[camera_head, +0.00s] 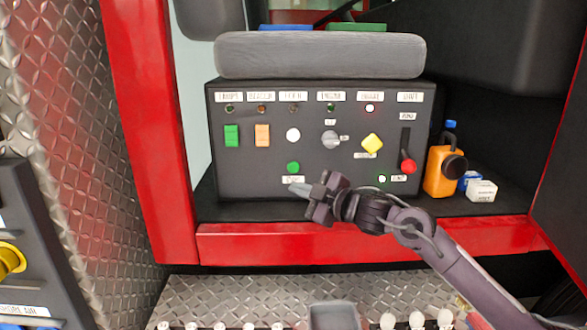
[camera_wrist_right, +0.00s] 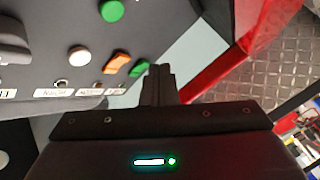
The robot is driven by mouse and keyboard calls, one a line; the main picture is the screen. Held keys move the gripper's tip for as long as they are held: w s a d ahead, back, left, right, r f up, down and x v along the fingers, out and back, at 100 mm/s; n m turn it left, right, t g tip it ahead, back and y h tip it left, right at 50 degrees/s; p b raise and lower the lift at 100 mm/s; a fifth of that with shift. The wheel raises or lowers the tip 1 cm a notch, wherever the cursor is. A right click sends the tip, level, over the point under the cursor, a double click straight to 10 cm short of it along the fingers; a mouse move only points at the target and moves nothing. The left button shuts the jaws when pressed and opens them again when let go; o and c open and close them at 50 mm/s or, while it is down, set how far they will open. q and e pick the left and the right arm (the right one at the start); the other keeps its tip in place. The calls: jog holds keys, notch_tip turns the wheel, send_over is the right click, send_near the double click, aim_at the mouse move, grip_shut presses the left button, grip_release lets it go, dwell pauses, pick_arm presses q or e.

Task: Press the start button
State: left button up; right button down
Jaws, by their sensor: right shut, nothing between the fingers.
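A dark control panel (camera_head: 255,190) stands inside the red-framed cab. Near its lower edge is a round green button (camera_head: 293,168), with a small white label just below that is too small to read surely. The green button also shows at the top of the right wrist view (camera_wrist_right: 112,11). My right gripper (camera_head: 298,189) is shut and empty, its fingertips just below the green button and over its label. In the wrist view the shut fingers (camera_wrist_right: 158,85) appear apart from the button. My left gripper is not in view.
The panel also carries a green rocker (camera_head: 231,135), an orange rocker (camera_head: 262,135), a white button (camera_head: 293,135), a grey knob (camera_head: 330,139), a yellow knob (camera_head: 372,143) and a red-tipped lever (camera_head: 408,166). An orange bottle (camera_head: 440,171) and white box (camera_head: 482,191) stand right.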

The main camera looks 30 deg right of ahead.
jog(key=p, duration=0.2)
send_near(288, 169)
jog(key=shift+a+x, duration=0.25)
jog(key=shift+x, duration=1.05)
jog(key=shift+a+x, duration=0.25)
jog(key=shift+x, duration=1.05)
jog(key=shift+s, duration=0.15)
jog(key=shift+w+d, duration=0.15)
jog(key=shift+w, duration=0.15)
jog(key=shift+w+d, duration=0.2)
jog(key=shift+w, duration=0.15)
dwell(0.3)
jog(key=shift+s, duration=0.15)
jog(key=shift+s+a, duration=0.3)
jog(key=shift+s, duration=0.3)
